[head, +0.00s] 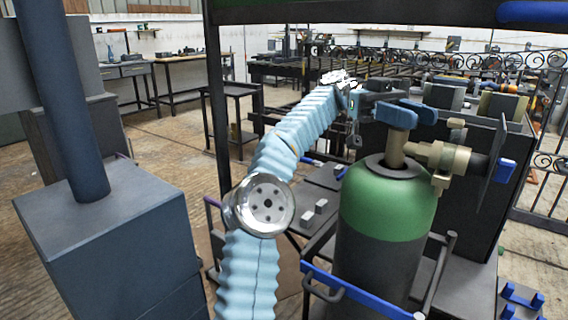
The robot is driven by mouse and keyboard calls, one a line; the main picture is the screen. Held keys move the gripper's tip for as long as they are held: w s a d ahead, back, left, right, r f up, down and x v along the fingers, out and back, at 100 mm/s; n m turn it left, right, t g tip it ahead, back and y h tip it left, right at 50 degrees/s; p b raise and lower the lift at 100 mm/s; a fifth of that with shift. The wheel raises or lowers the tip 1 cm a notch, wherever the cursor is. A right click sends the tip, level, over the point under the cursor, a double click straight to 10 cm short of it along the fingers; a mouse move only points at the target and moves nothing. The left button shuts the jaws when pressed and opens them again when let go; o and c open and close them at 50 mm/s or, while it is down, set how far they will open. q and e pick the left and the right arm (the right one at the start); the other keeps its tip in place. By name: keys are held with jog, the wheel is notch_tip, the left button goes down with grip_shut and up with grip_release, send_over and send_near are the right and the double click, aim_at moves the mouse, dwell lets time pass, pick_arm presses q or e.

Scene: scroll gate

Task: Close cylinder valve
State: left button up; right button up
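The gas cylinder (388,215) stands upright at centre right, with a green shoulder and a dark body. On its top is a brass valve (397,146) with a blue handle (404,113). A brass fitting (443,158) points right from the valve. My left gripper (371,114) is just left of and behind the blue handle. Its dark fingers look spread apart, with nothing seen between them. Whether a finger touches the handle cannot be told, as the handle covers part of that spot. My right gripper is not in view.
A cart with a blue bar (355,292) holds the cylinder. A dark cabinet (492,115) stands close behind it on the right. A blue-grey box with a post (105,245) fills the left. An ornate railing (545,190) is at far right. Open floor lies left of centre.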

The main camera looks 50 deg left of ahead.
pick_arm(q)
jog(key=shift+n+t, duration=0.4)
jog(key=shift+t, duration=0.2)
